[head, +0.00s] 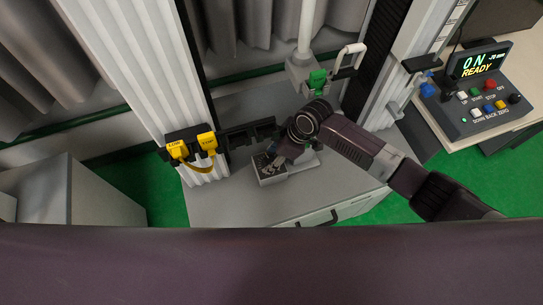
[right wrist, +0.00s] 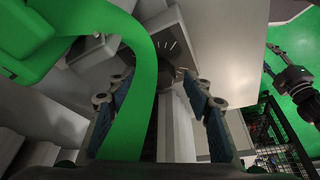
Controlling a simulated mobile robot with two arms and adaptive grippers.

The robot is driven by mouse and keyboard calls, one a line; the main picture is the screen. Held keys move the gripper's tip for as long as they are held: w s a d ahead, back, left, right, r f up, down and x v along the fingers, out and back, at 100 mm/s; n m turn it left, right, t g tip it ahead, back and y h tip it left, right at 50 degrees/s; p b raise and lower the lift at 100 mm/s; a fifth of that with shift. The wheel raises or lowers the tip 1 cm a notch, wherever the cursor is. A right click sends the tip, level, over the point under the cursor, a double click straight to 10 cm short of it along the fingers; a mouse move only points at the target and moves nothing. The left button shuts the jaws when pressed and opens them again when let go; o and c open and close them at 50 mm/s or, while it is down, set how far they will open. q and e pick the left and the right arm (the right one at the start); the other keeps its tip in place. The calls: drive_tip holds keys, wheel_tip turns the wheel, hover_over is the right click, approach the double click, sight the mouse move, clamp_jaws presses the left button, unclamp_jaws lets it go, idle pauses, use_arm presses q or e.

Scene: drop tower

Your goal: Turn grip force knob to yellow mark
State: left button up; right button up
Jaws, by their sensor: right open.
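The grip force knob (right wrist: 168,73) appears as a dark round shape in the right wrist view, beside white tick marks on a grey face. A green curved part close to the camera hides some of it. I cannot make out a yellow mark. My right gripper (right wrist: 159,82) is open, with one finger on each side of the knob; contact cannot be told. In the head view my right gripper (head: 275,162) is low over the grey base, and the knob cannot be made out there. An arm end (right wrist: 288,78), seemingly my left, shows at the right wrist view's right edge.
A green clamp-like part (head: 317,79) hangs under the white column. Yellow-tagged parts (head: 207,143) sit on the left pillar. A small grey box (head: 272,181) lies by the gripper. A control box (head: 478,100) reading "ON READY" stands on the right table.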

drive_tip(key=shift+c, duration=0.6)
drive_tip(key=c, duration=1)
drive_tip(key=m+p, duration=0.1)
drive_tip(key=p, duration=0.1)
drive_tip(key=shift+s+r+m+t+p, duration=0.15)
drive_tip(key=shift+r+m+t+p, duration=0.1)
drive_tip(key=shift+m+t+p, duration=0.15)
drive_tip(key=shift+c, duration=0.2)
drive_tip(key=shift+f+m+p, duration=0.2)
drive_tip(key=shift+m+p, duration=0.3)
drive_tip(key=shift+m, duration=0.2)
drive_tip(key=o, duration=1.2)
drive_tip(key=shift+c, duration=0.2)
